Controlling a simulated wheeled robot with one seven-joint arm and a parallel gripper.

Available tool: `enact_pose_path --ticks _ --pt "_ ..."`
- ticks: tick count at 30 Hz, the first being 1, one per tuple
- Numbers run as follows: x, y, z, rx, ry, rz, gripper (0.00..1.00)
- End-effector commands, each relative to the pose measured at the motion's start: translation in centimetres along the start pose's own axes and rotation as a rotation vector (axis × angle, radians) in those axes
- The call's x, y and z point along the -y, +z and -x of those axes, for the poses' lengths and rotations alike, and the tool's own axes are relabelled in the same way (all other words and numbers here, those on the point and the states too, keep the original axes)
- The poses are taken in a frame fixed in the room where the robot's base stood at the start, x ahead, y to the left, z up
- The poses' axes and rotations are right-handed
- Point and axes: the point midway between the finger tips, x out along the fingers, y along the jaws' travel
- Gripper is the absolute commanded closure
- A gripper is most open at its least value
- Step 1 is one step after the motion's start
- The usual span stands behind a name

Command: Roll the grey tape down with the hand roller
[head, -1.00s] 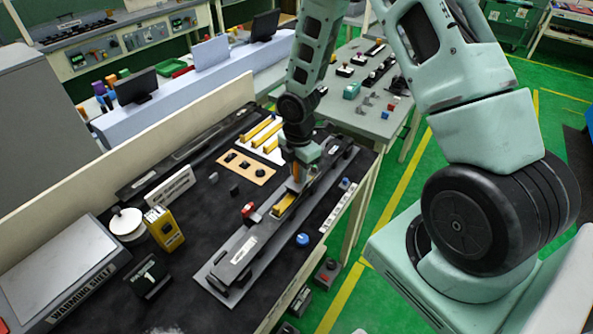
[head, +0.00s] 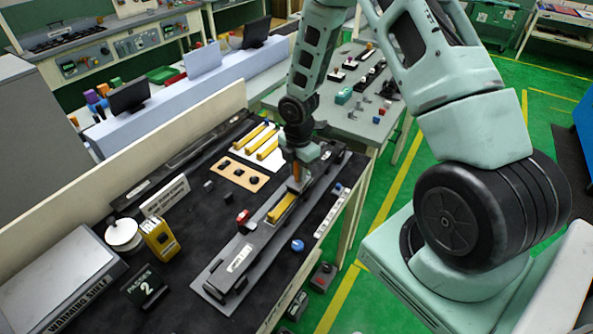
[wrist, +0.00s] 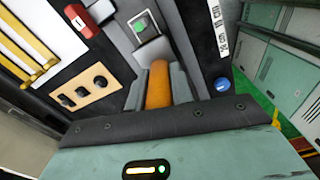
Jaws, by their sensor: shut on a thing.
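My gripper (head: 298,170) is shut on the orange handle (wrist: 158,84) of the hand roller, with one finger on each side in the wrist view. In the head view the handle (head: 297,174) stands roughly upright over the long dark grey bar on the bench. The roller's wheel is hidden below my gripper, and I cannot tell whether it touches the bar. The grey tape cannot be told apart from the grey bar (head: 213,277).
A red clip (head: 243,217) sits beside the bar, and a blue knob (head: 297,245) is on its right. A tan board (head: 243,171) with black pieces and several yellow strips lie left. A "PASSES 2" card (head: 146,286) and yellow box (head: 160,239) stand near the front left.

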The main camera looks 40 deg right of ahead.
Motion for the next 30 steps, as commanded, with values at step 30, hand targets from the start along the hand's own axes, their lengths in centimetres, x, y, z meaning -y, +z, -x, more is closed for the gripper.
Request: enact_pose_path --ticks 30 --pt "-0.1 0.5 3.3 0.0 -0.001 0.0 1.0"
